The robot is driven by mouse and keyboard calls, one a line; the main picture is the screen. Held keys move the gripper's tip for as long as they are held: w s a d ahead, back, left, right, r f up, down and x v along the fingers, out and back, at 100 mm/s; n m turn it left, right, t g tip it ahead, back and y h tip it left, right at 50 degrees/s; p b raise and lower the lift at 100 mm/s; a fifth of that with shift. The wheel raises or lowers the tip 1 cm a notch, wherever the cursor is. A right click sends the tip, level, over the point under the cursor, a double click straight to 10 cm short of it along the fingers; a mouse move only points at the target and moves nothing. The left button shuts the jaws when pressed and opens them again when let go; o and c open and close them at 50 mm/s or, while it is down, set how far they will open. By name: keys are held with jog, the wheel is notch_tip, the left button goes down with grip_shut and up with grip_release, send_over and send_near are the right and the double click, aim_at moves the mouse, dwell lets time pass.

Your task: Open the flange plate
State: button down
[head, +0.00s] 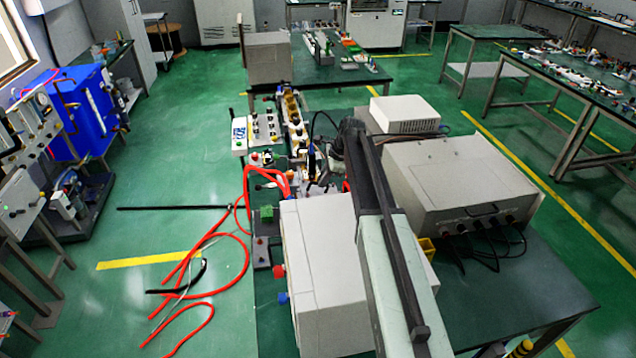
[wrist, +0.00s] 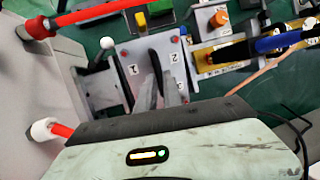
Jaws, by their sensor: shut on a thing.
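My gripper (wrist: 163,80) reaches in the wrist view toward a light grey plate (wrist: 170,50) marked 1 and 2, which looks like the flange plate. The fingers are close together and shut on a narrow part there, seemingly of the flange plate; the fingers hide most of the contact. A lever with a white ball (wrist: 107,43) stands just left of the fingers. In the head view my arm hides most of the working spot, and the fingertips are too small to make out.
A red tube (wrist: 100,12) and a white-collared red fitting (wrist: 45,130) are at the left of the wrist view. A blue-and-black cable (wrist: 265,43) crosses at right. In the head view, grey boxes (head: 460,185) crowd the bench, and red hoses (head: 240,240) hang over its left side.

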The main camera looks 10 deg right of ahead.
jog(key=d+y, duration=0.1)
jog(key=d+y+b, duration=0.1)
jog(key=d, duration=0.1)
jog(key=shift+w+r+y, duration=0.1)
jog(key=shift+r+y, duration=0.2)
jog(key=shift+r, duration=0.1)
jog(key=shift+d+r+m+y+b, duration=0.15)
jog(key=shift+d+r+y+b, duration=0.05)
jog(key=shift+d+y+b, duration=0.55)
jog(key=shift+d+r+m+y+b, duration=0.1)
jog(key=shift+d+r+y+b, duration=0.1)
jog(key=shift+d+y+b, duration=0.5)
jog(key=shift+d+r+m+y+b, duration=0.2)
jog(key=shift+d+y+b, duration=0.25)
jog(key=shift+b, duration=0.5)
jog(key=c, duration=1.5)
grip_release()
jog(key=shift+r, duration=0.1)
jog(key=p+v, duration=0.4)
jog(key=v, duration=0.3)
jog(key=shift+s+d+r+p, duration=0.1)
jog(key=shift+s+d+p, duration=0.1)
jog(key=shift+d+p, duration=0.1)
